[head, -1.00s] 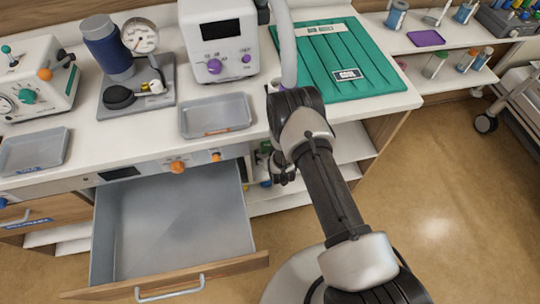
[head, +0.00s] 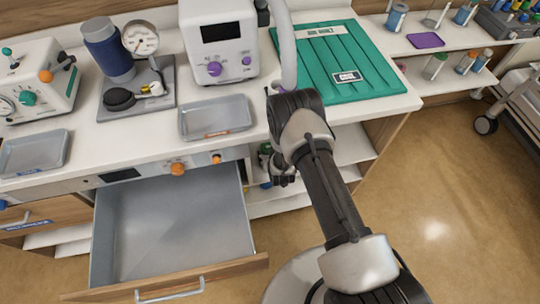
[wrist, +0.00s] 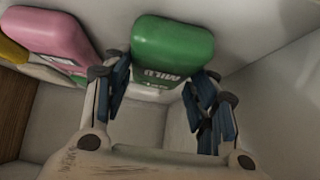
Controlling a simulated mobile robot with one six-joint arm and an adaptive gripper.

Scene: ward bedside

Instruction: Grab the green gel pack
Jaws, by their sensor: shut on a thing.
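The green gel pack (wrist: 174,45) is a rounded green block with a white label, in the wrist view inside a pale compartment. My gripper (wrist: 162,88) has one finger on each side of it and is shut on it. The pack's far end is hidden. In the head view my gripper reaches in below the counter edge, mostly hidden by my arm, and I cannot make out the pack there.
A pink pack (wrist: 50,35) lies left of the green one, with a yellow thing (wrist: 12,50) beyond it. Compartment walls are close at the right. In the head view, an empty open drawer (head: 165,215) stands left of my arm, below the counter (head: 330,110).

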